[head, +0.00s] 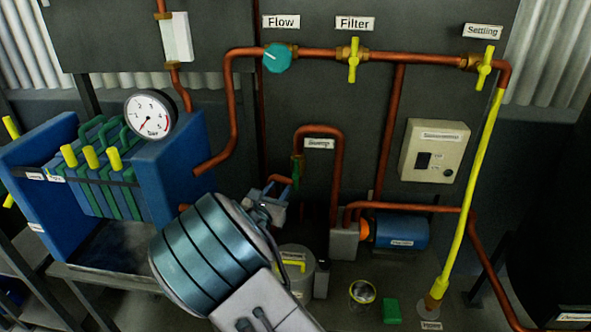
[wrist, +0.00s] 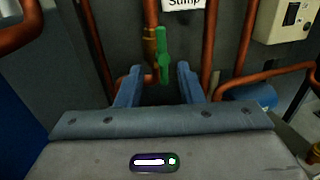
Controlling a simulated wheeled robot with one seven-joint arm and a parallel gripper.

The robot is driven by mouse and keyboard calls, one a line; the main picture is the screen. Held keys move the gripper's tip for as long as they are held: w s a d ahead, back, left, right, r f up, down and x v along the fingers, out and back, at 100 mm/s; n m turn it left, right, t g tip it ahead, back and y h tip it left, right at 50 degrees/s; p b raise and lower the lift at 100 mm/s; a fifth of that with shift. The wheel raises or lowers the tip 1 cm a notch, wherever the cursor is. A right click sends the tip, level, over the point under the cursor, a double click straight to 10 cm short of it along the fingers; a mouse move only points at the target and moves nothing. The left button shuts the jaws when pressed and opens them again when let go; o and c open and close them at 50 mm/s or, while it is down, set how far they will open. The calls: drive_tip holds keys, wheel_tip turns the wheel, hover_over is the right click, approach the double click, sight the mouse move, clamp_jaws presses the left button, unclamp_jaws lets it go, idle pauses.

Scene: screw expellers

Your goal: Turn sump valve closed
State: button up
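The sump valve has a green handle that shows in the wrist view (wrist: 163,53), hanging upright along a vertical copper pipe with a brass fitting. In the head view the green handle (head: 297,170) is small, just left of the Sump label (head: 319,143). My gripper (wrist: 158,72) is open, with one blue-grey finger on each side of the handle's lower end as seen in the wrist view. No contact shows, and the depth between fingers and handle is hard to tell. In the head view my gripper (head: 270,198) is below the handle, partly hidden by my wrist.
Copper pipes surround the valve. A blue pump (head: 400,231) and control box (head: 437,150) are on the right. A blue filter press (head: 165,165) with a gauge (head: 150,114) stands left. Yellow-handled Filter (head: 354,60) and Settling (head: 485,67) valves and a teal Flow knob (head: 277,58) are above.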

sight(295, 168)
drive_tip(key=x, duration=1.2)
drive_tip(key=shift+w+d, duration=0.2)
drive_tip(key=shift+w, duration=0.15)
clamp_jaws()
